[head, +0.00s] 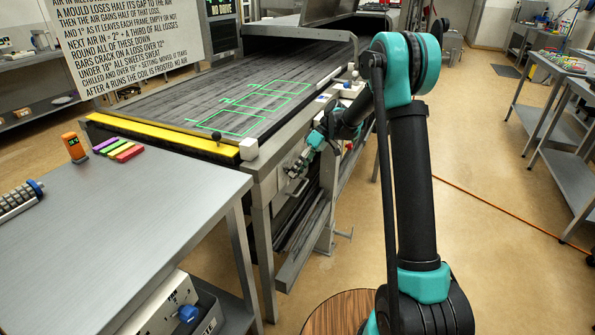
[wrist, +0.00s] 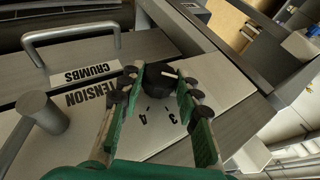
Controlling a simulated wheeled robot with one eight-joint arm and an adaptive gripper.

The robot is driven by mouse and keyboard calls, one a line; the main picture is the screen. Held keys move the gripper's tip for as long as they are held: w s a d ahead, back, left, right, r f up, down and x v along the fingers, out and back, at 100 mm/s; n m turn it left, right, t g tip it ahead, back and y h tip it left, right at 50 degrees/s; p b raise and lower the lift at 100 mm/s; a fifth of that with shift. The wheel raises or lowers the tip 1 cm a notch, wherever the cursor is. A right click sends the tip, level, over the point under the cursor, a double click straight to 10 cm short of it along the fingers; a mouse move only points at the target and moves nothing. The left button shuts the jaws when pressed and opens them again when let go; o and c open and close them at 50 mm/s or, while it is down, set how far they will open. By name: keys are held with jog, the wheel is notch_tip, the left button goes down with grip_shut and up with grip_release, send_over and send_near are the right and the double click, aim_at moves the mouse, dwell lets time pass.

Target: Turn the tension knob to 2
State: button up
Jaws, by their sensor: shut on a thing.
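The tension knob (wrist: 158,74) is black and round with a white pointer line, on a pale panel marked TENSION (wrist: 92,94) in the wrist view. Its pointer is aimed to the right of the picture, toward the right finger. The numerals 3 (wrist: 173,117) and 4 (wrist: 144,120) show below the knob; any other numerals are hidden. My gripper (wrist: 158,84) is shut on the knob, with a finger on either side. In the head view my gripper (head: 300,166) is at the near end of the conveyor's side; the knob is too small or hidden to make out there.
A metal handle (wrist: 72,38) stands beside the CRUMBS label (wrist: 86,74), and a grey cylindrical post (wrist: 42,112) rises left of my gripper. The conveyor (head: 180,95) has a yellow front bar.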

jog(key=o, duration=1.2)
jog(key=shift+c, duration=0.2)
jog(key=v, duration=1.2)
jog(key=shift+s, duration=0.1)
jog(key=s+d+f+m+t+h, duration=0.2)
jog(key=s+d, duration=0.4)
jog(key=s, duration=0.5)
jog(key=s+d+f+m+t+h, duration=0.2)
jog(key=s+d+f+m+t, duration=0.2)
jog(key=s, duration=0.6)
jog(key=s+d+f+m+t+h, duration=0.2)
jog(key=s+d+f+m, duration=0.3)
jog(key=s+d, duration=0.4)
jog(key=s+m, duration=0.1)
jog(key=s, duration=0.1)
jog(key=shift+s+d+m+t+h, duration=0.25)
jog(key=shift+s+m+t+h, duration=0.05)
jog(key=shift+t+h, duration=0.1)
